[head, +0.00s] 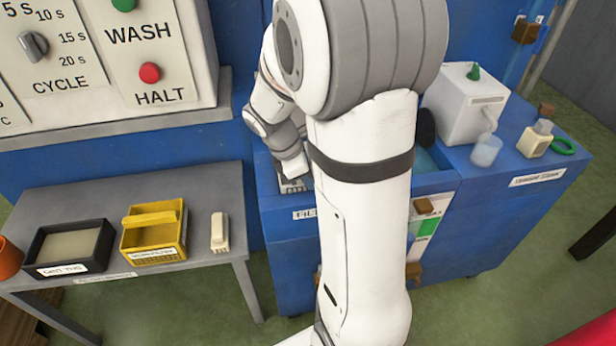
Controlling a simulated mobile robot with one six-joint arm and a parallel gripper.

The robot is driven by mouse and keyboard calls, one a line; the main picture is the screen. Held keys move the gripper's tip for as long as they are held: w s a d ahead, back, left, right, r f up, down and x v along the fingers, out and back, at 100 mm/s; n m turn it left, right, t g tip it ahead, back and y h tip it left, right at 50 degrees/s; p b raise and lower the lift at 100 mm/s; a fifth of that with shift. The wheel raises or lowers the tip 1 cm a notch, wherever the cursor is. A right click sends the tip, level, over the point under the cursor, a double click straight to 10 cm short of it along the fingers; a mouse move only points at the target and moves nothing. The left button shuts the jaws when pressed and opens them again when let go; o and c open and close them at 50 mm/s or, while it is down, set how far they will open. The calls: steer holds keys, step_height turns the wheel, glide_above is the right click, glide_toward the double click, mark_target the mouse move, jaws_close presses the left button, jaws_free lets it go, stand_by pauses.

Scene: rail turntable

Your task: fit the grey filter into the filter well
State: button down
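My arm crosses the middle of the head view. Its end, with my gripper (293,182), reaches down into the left part of the blue unit's top. The fingers are small and mostly hidden, so I cannot tell whether they are open or shut. A small pale grey slotted piece (294,187) shows just below the gripper; I cannot tell whether it is the grey filter or part of the well. The recess there (281,205) sits behind a white label that starts "FIL", partly covered by my arm. Its inside is mostly hidden.
A grey side table (200,185) at left holds a black tray (45,267), a yellow basket (128,246), a small cream block (219,235) and an orange pot (8,258). A white canister (462,112) and small items stand at right on the blue unit (545,180). A control panel (110,95) stands behind.

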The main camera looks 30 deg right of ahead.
steer(key=shift+f, duration=0.15)
steer(key=c, duration=1.5)
jaws_free()
steer(key=shift+c, duration=0.2)
steer(key=shift+p+v, duration=0.75)
steer(key=shift+v, duration=3.2)
steer(key=s+a+r+m+t+y+p, duration=0.3)
steer(key=s+a+r+m+p, duration=0.5)
steer(key=s+r+m, duration=0.4)
steer(key=s+m+y+p, duration=0.1)
steer(key=m, duration=0.1)
steer(key=shift+a+m+t, duration=0.2)
steer(key=shift+m+t, duration=0.2)
